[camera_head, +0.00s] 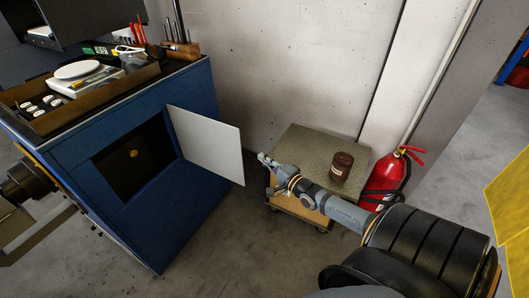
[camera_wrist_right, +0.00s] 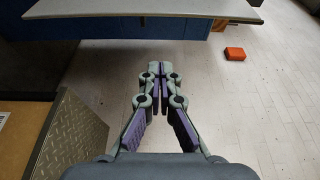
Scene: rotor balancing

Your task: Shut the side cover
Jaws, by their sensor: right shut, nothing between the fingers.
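The side cover (camera_head: 207,146) is a flat white panel standing open from the side of the blue cabinet (camera_head: 190,205). It is attached beside a dark square opening (camera_head: 120,172) with an orange round spot inside. My right gripper (camera_head: 263,158) is shut and empty, to the right of the cover's free edge and apart from it. In the right wrist view the shut fingertips (camera_wrist_right: 161,68) point toward a pale panel edge (camera_wrist_right: 150,10), which seems to be the cover, with blue behind it. My left gripper is not in view; part of my left arm shows at the left edge.
A small cart (camera_head: 307,150) with a brown jar (camera_head: 342,166) stands under and behind my right arm. A red fire extinguisher (camera_head: 383,180) stands right of it. Trays, a scale (camera_head: 85,76) and tools crowd the cabinet top. Floor before the cabinet is clear.

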